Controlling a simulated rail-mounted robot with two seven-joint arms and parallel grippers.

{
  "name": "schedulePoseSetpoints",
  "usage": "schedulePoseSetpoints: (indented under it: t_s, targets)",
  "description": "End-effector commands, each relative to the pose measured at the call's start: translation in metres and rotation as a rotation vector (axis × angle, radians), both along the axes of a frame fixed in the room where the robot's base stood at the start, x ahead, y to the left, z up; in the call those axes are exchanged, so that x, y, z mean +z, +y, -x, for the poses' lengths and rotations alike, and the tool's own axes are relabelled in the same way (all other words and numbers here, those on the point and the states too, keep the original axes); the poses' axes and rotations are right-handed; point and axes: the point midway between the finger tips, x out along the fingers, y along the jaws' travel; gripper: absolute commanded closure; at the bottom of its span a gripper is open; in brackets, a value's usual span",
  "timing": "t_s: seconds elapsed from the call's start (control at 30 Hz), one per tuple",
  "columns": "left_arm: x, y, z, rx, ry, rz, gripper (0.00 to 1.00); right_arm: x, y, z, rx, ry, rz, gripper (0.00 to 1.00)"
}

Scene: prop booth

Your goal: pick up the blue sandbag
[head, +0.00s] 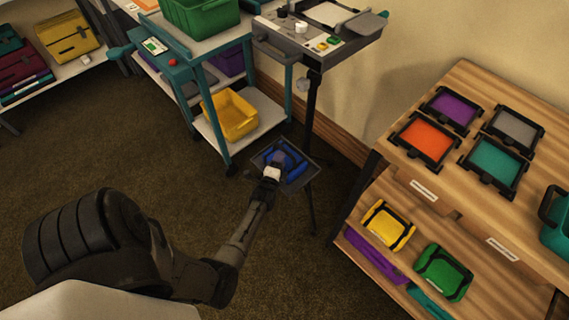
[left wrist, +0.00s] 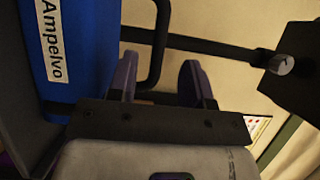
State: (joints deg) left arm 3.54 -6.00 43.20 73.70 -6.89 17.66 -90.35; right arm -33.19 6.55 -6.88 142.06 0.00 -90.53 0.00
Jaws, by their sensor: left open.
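The blue sandbag (head: 296,169) lies on a small dark tray (head: 311,176) low on the stand in the head view. In the left wrist view the sandbag (left wrist: 85,50) fills the upper left, with a white "Ampelvo" label and a black loop handle (left wrist: 163,40). My left gripper (head: 279,158) is over the sandbag and hides part of it. Its purple fingers (left wrist: 160,80) are apart, and the handle's lower end shows in the gap between them. I cannot tell whether they touch it. My right gripper is in neither view.
A teal cart (head: 203,110) with a yellow bin (head: 230,115) stands left of the tray. A wooden shelf unit (head: 480,235) with colored trays stands to the right. A control console (head: 320,45) is above on the stand. The carpet in front is clear.

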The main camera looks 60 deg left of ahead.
Motion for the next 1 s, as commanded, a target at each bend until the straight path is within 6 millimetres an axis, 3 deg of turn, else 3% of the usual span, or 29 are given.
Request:
schedulePoseSetpoints:
  t_s: [0.27,0.53,0.8,1.0]
  targets:
    - [-0.003,0.009,-0.011,0.000,-0.004,0.000,0.55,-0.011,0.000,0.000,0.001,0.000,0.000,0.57]
    - [-0.004,0.030,-0.037,-0.001,-0.004,0.000,0.55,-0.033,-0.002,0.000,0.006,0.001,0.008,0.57]
    - [-0.001,0.034,-0.041,0.000,-0.001,0.001,0.55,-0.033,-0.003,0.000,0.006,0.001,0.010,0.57]
    - [-0.001,0.034,-0.041,0.000,-0.001,0.001,0.72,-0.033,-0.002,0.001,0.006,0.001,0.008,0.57]
